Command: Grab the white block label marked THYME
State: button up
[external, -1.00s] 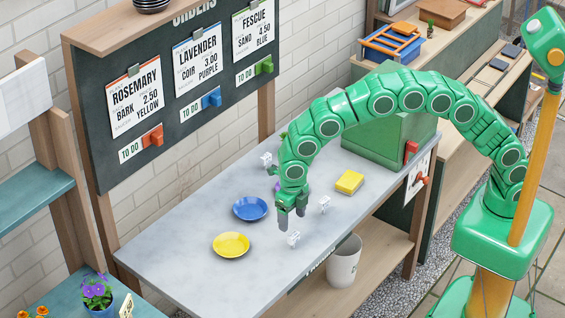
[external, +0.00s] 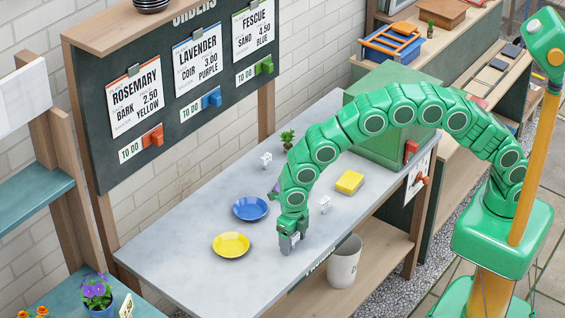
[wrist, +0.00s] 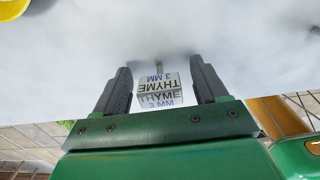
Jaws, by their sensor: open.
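My gripper (wrist: 159,68) is open, with a dark finger on each side of the block and a visible gap at both sides. In the external view my gripper (external: 290,248) is low at the worktop near its front edge, and it mostly hides the block. Two other small white labels stand apart on the worktop, one farther back (external: 266,160) and one to the right of my gripper (external: 325,204).
A yellow plate (external: 231,253) and a blue plate (external: 250,218) lie left of my gripper on the grey worktop (external: 190,270). A yellow block (external: 349,182) lies to the right. A small plant (external: 287,138) and a green box (external: 375,140) stand farther back.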

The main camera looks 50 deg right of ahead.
jog(key=shift+r, duration=0.1)
jog(key=c, duration=1)
jog(key=shift+c, duration=0.2)
